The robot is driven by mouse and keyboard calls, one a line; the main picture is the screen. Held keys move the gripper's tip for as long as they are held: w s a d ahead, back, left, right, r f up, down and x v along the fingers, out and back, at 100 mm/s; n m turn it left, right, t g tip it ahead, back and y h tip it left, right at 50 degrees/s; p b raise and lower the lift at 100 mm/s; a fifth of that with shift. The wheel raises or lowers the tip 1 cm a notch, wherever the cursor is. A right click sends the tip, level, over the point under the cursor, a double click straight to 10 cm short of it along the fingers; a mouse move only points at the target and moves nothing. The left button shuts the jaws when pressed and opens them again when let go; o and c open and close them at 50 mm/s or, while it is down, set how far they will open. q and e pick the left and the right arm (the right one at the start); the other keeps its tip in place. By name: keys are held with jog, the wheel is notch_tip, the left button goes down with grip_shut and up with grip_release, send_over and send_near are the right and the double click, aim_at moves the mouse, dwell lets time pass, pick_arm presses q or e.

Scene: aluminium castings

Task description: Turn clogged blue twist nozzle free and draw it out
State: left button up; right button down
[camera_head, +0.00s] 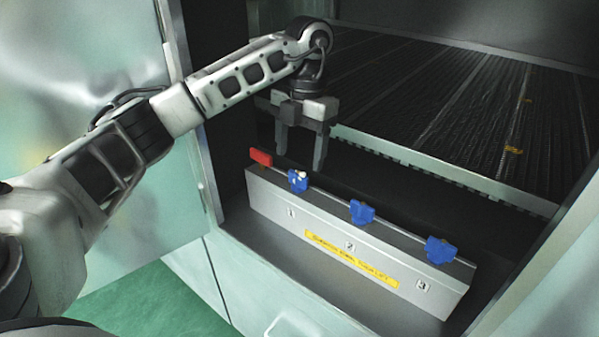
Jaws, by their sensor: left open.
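Three blue twist nozzles sit along the top edge of a grey metal bar in the head view. The nozzle above number 1 (297,182) has a whitish lump on its top. The nozzle above number 2 (361,214) and the one by number 3 (438,251) show no such lump. My left gripper (301,160) points down with its fingers apart and nothing between them. It is just above and behind nozzle 1, and appears clear of it. My right gripper is not in view.
A red handle (260,157) stands at the left end of the grey bar (330,228), which carries a yellow label (352,258). A dark slatted bed (450,105) lies behind. A pale green door (185,110) stands open at left.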

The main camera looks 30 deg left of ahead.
aim_at(298, 174)
pick_arm(q)
jog(key=f, duration=0.4)
jog(key=shift+s+f, duration=0.15)
jog(key=shift+s, duration=0.05)
jog(key=shift+s+f, duration=0.1)
jog(key=shift+f, duration=0.6)
jog(key=shift+c, duration=0.4)
jog(key=c, duration=1)
jog(key=n+p, duration=0.1)
jog(key=n, duration=0.2)
jog(key=shift+p, duration=0.4)
jog(key=n+p, duration=0.1)
jog(key=n, duration=0.1)
jog(key=shift+n+h, duration=0.4)
jog(key=shift+n, duration=0.3)
